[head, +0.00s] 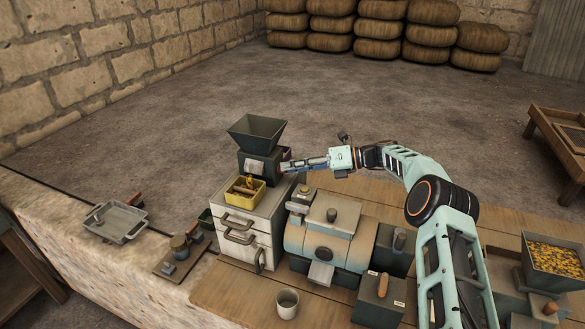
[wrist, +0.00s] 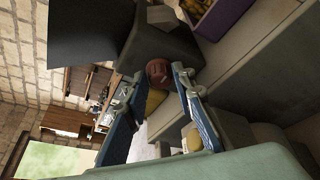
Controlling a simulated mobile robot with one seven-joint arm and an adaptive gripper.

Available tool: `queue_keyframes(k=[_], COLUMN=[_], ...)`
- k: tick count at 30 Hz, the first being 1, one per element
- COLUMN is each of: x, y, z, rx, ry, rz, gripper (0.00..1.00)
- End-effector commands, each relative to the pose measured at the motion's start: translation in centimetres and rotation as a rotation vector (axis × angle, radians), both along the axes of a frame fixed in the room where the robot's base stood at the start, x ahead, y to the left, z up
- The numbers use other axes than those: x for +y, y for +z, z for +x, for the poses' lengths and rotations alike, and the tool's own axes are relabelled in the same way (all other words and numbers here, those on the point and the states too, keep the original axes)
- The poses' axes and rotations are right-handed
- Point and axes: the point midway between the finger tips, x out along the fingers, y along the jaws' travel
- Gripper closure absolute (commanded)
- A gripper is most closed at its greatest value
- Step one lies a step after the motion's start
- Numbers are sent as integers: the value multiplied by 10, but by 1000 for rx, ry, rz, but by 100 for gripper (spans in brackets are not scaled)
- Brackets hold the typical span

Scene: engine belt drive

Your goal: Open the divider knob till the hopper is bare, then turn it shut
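The dark green hopper (head: 257,132) sits on a dark box, the divider (head: 258,166), on top of a pale cabinet. Its visible inside looks dark, and I cannot tell whether any grain lies at the bottom. The reddish-brown round knob (wrist: 158,70) sticks out of the divider's side. My gripper (head: 287,166) reaches in from the right at knob height. In the wrist view, my gripper's fingers (wrist: 157,76) are apart, with the knob between or just beyond their tips. Slim gaps seem to show beside the knob; firm contact is not visible.
A yellow bin (head: 245,191) with brownish contents stands before the divider. A purple bin (wrist: 217,14) with yellow contents shows in the wrist view. A rounded machine (head: 331,237) stands right of the cabinet (head: 233,225). A grain-filled box (head: 552,262) is far right.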

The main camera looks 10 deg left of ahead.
Motion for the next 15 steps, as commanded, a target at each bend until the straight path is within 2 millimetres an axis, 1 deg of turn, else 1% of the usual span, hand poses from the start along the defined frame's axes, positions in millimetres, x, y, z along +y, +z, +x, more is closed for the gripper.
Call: queue_keyframes(k=[1,2,3,11,14,15], x=[0,0,0,-1,-8,-13], y=[0,0,0,0,2,3], z=[0,0,0,0,2,3], rx=[0,0,-1,-1,-1,-2], ry=[0,0,0,0,-1,-3], rz=[0,0,0,0,0,0], gripper=[68,65,64,64,64,64])
